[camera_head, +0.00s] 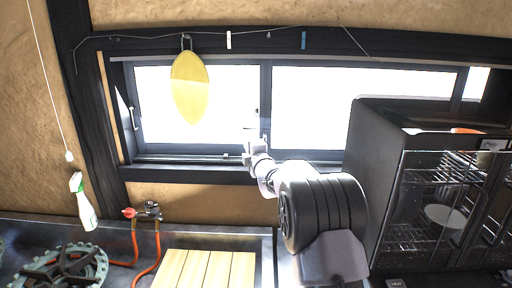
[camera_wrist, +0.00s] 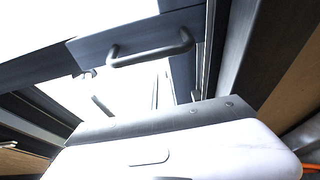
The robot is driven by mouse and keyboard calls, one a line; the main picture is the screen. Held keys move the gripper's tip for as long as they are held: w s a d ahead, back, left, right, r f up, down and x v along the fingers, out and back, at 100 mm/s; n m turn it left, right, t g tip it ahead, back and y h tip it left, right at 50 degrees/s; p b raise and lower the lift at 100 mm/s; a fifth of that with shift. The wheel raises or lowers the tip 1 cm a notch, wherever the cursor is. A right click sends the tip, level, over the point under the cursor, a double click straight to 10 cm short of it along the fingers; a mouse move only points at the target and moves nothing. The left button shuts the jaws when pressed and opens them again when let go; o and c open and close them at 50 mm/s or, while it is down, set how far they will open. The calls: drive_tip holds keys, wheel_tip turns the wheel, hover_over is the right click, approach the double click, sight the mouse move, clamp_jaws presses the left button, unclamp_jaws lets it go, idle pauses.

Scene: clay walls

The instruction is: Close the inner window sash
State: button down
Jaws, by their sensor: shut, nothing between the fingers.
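The window is a wide dark frame with bright panes. Its left sash (camera_head: 200,148) and right sash (camera_head: 365,65) meet at a dark upright near the middle. A small pale handle (camera_head: 133,118) shows at the left end. My gripper (camera_head: 252,136) is shut and empty, in front of the lower part of the middle upright; I cannot tell whether it touches. In the wrist view a dark bar handle (camera_wrist: 152,48) stands out from a dark sash member, above the pale body of my gripper. I cannot tell which sash carries that handle. My fingertips are hard to make out there.
A yellow oval board (camera_head: 190,88) hangs before the left pane from a wire. A black glass-fronted cabinet (camera_head: 380,180) stands at the right, covering the window's lower right. Below are a spray bottle (camera_head: 83,202), a burner (camera_head: 60,270), red hoses (camera_head: 135,245) and a slatted wooden board (camera_head: 205,270).

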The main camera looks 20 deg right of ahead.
sight(295, 142)
drive_tip(key=shift+s+d+r, duration=0.1)
drive_tip(key=shift+s+d, duration=0.2)
drive_tip(key=shift+d, duration=0.3)
drive_tip(key=shift+s+d, duration=0.3)
drive_tip(key=shift+d, duration=0.4)
drive_tip(key=s+d, duration=0.2)
drive_tip(key=d, duration=0.2)
drive_tip(key=s+d, duration=0.2)
drive_tip(key=d, duration=0.3)
drive_tip(key=s+d, duration=0.1)
drive_tip(key=d, duration=0.3)
drive_tip(key=shift+s+d, duration=0.35)
drive_tip(key=shift+s, duration=0.05)
drive_tip(key=shift+a, duration=0.1)
